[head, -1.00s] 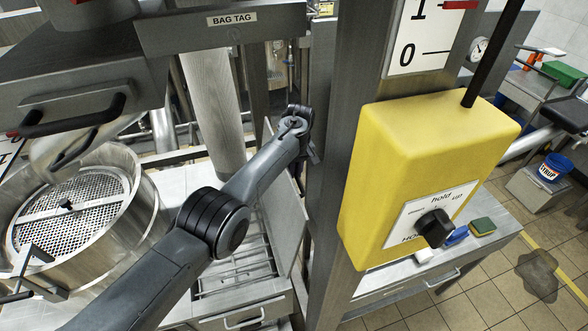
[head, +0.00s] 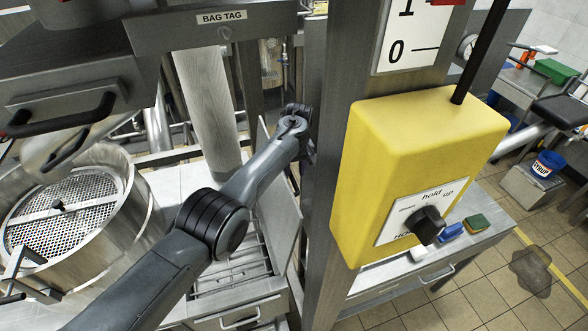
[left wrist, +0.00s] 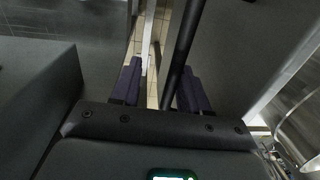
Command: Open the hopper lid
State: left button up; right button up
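A grey steel box (head: 70,85) with a black bar handle (head: 62,118) hangs at the upper left of the head view. I cannot tell for sure whether it is the hopper lid. Below it stands a round steel vessel (head: 128,225) with a perforated screen (head: 62,212). My left arm crosses the middle of the head view; its gripper (head: 309,155) is at the far end beside the steel column, mostly hidden. In the left wrist view its two purple-padded fingers (left wrist: 158,84) stand apart. A dark bar (left wrist: 180,50) runs between them, nearer the right finger. My right gripper is not in view.
A steel column (head: 338,80) carries a yellow control box (head: 410,150) with a black knob (head: 428,225). A "BAG TAG" rail (head: 220,27) crosses the top. Open tiled floor (head: 480,290) is at the right.

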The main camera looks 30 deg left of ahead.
pick_arm(q)
notch_tip(320, 180, up, 10)
jog(key=b, duration=0.1)
jog(key=shift+w+d+r+b, duration=0.2)
jog(key=shift+w+r+b, duration=0.1)
jog(key=shift+w, duration=0.1)
dwell(0.3)
